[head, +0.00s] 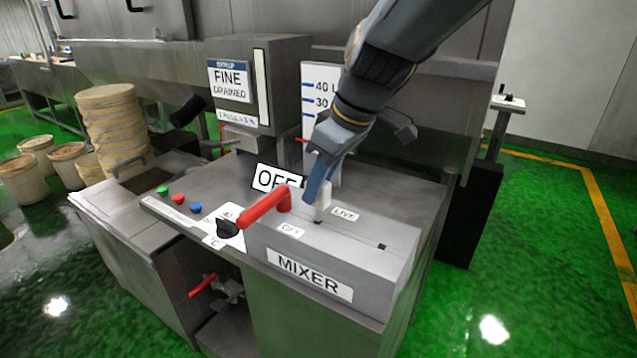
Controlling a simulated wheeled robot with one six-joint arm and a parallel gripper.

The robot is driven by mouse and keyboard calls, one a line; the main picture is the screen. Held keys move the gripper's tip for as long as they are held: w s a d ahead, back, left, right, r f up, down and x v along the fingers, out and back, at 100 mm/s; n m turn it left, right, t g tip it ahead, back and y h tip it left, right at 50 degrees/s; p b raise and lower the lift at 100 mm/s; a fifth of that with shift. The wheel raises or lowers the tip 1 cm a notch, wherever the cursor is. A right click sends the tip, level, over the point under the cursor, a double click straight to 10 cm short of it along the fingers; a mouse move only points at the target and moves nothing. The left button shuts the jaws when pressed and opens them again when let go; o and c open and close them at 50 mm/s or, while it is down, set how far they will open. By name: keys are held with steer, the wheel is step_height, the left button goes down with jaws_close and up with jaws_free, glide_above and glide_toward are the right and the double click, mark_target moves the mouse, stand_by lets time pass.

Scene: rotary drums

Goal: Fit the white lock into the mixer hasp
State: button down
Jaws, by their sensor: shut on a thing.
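My gripper (318,195) comes down from the upper right over the mixer's grey switch box (380,240). Its blue fingers are shut on the white lock (323,206), which shows as a small white block at the fingertips. The lock is just above or at a small dark slot on the box top, between the OFF and LIVE labels; I cannot tell whether it is in the slot. The hasp is not clearly distinguishable, and the fingers hide part of this spot.
A black rotary knob (227,228) and coloured buttons (179,199) are left of the handle. An OFF sign (278,179) stands behind it. A FINE DRAINED cabinet (262,85) stands at the back. The box top right of the LIVE label (344,213) is clear apart from a small dark slot.

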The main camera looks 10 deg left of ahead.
mark_target(319, 202)
steer(key=shift+f+b, duration=1.6)
steer(key=shift+f, duration=0.5)
steer(key=c, duration=1.4)
jaws_free()
steer(key=shift+r, duration=0.1)
steer(key=b+v, duration=0.1)
steer(key=v, duration=0.6)
steer(key=shift+s+d+r, duration=0.1)
steer(key=shift+d+r, duration=0.05)
steer(key=shift+r, duration=0.2)
